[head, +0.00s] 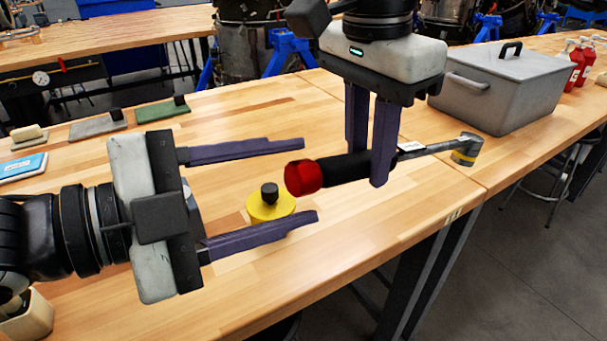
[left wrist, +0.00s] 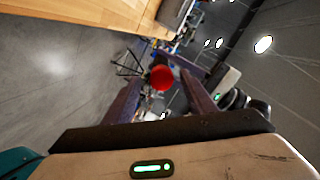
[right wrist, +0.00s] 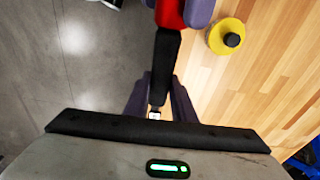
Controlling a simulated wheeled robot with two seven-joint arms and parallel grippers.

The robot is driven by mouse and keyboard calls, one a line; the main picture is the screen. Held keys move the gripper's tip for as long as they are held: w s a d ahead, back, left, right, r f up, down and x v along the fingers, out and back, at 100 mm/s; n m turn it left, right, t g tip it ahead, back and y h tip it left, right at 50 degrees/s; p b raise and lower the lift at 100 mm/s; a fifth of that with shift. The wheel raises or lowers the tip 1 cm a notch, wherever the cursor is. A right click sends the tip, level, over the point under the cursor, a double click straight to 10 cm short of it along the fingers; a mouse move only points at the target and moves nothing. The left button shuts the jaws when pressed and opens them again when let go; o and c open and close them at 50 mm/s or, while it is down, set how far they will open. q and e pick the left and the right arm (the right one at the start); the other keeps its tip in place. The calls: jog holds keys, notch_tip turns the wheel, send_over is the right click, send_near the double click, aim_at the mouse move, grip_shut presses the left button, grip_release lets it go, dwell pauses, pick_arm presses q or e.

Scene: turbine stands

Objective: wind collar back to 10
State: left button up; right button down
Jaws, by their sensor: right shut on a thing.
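A torque wrench with a black handle (head: 345,167) and a metal head (head: 467,149) is held level above the bench. Its red collar (head: 302,177) is at the handle's left end. My right gripper (head: 370,170) is shut on the black handle, which also shows in the right wrist view (right wrist: 164,65). My left gripper (head: 309,181) is open, its fingers wide apart with the collar between their tips. The left wrist view shows the collar (left wrist: 162,78) between the fingers, with gaps beside it. No scale number is readable.
A yellow round piece with a black knob (head: 270,204) stands on the wooden bench (head: 400,235) below my left fingers. A grey lidded box (head: 500,90) and red bottles (head: 580,62) stand at the right. Mats (head: 162,110) lie at the left.

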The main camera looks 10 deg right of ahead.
pick_arm(q)
jog(key=shift+o, duration=0.8)
jog(key=shift+a, duration=0.15)
jog(key=shift+a, duration=0.25)
jog(key=shift+v, duration=2.15)
